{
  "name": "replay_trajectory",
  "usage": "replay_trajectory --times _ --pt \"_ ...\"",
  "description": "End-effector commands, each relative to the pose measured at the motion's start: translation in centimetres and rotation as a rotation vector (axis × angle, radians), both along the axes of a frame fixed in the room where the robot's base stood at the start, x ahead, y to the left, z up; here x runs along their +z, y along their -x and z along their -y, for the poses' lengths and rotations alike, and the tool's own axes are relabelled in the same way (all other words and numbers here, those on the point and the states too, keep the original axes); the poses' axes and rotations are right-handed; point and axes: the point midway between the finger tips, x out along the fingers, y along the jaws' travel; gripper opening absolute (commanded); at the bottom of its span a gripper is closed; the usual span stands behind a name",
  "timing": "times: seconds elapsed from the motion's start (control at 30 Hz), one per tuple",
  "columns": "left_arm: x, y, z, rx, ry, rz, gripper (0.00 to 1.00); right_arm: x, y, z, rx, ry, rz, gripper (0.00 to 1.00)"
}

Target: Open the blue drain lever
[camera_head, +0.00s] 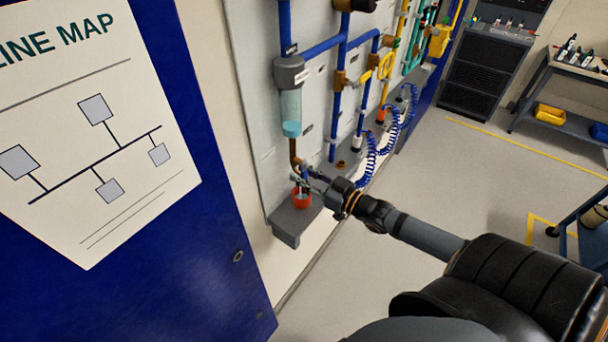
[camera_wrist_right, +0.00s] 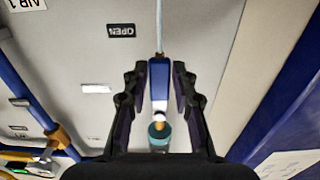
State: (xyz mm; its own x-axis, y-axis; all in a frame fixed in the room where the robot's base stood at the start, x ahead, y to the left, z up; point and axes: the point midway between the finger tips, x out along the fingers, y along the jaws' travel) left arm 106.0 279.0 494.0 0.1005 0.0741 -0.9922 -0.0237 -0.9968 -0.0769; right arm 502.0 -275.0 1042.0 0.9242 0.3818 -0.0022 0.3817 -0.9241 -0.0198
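The blue drain lever (camera_wrist_right: 159,82) stands between the fingertips of my right gripper (camera_wrist_right: 160,75) in the right wrist view. An "OPEN" label (camera_wrist_right: 121,31) is on the panel beside the lever in the right wrist view. My left gripper is out of view.
A red cup (camera_head: 302,198) sits on a small grey shelf (camera_head: 290,219) just under the gripper. Blue pipes (camera_head: 337,98) and coiled blue hoses (camera_head: 372,157) run along the panel to the right. A blue board with a line map (camera_head: 98,130) stands close at left.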

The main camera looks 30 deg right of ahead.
Motion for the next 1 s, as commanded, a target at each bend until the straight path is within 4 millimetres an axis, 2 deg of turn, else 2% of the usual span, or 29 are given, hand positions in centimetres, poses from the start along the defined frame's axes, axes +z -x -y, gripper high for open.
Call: replay_trajectory --times 0.07,0.63,0.77,1.0 --pt "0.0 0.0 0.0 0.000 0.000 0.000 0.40 0.0 0.0 0.0 0.000 0.001 0.001 0.41" --pt "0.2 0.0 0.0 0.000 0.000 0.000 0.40 0.2 -0.1 0.2 0.000 0.038 0.018 0.41" --pt "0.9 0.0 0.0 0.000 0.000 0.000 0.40 0.5 -0.4 0.9 0.000 0.210 0.089 0.41" --pt "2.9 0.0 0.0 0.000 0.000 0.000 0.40 1.7 -1.2 2.8 0.001 0.709 0.294 0.41"
